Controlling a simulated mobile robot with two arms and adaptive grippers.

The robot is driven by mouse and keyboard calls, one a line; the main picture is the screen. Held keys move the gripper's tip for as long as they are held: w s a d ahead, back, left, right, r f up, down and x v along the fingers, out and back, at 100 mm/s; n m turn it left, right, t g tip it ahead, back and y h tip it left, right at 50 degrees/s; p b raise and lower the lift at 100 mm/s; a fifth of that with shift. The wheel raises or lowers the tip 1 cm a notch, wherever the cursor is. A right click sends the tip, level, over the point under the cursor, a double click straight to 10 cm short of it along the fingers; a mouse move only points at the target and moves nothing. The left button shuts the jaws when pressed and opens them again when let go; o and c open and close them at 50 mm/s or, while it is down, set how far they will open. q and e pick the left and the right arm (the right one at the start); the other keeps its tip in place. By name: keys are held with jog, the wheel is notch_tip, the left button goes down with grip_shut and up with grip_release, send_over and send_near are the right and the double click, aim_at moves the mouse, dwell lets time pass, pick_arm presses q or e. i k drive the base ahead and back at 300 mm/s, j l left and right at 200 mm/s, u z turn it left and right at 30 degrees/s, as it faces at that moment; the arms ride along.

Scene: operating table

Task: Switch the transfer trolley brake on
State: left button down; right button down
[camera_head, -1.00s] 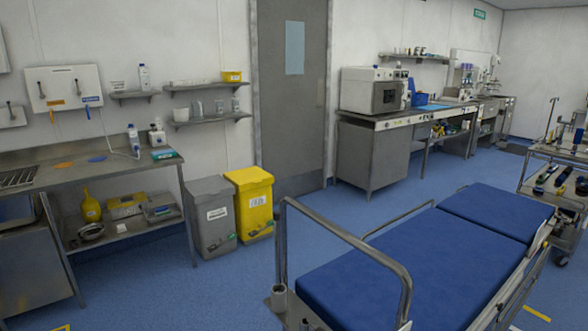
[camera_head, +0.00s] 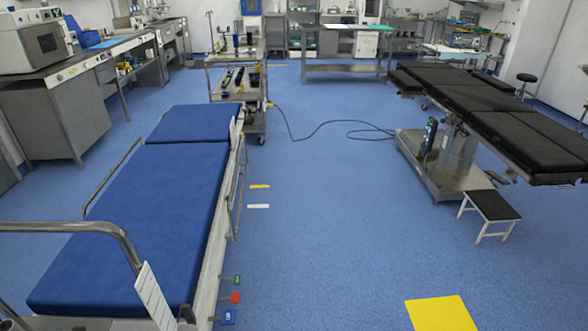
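The transfer trolley (camera_head: 160,215) with its blue two-part mattress stands at the left, its metal push handle (camera_head: 95,228) nearest me. At the trolley's near right side, low down, three small coloured tags stick out: a green one (camera_head: 237,280), a red one (camera_head: 235,297) and a blue one (camera_head: 228,317) with a white mark. Their lettering is too small to read, and I cannot tell the brake's state. A white label plate (camera_head: 155,297) hangs at the near end. Neither of my grippers is in view.
A black operating table (camera_head: 490,105) stands at the right with a small step stool (camera_head: 490,212) beside it. A cable (camera_head: 330,124) lies on the floor behind. An equipment cart (camera_head: 238,85) stands beyond the trolley. Blue floor (camera_head: 320,230) right of the trolley is clear, with a yellow mat (camera_head: 440,314) there.

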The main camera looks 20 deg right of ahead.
aim_at(234, 299)
jog(key=z, duration=0.3)
jog(key=k+l+u, duration=0.1)
jog(key=i+l+u, duration=0.15)
jog(key=i, duration=0.4)
jog(key=i+l+u, duration=0.1)
jog(key=i, duration=0.4)
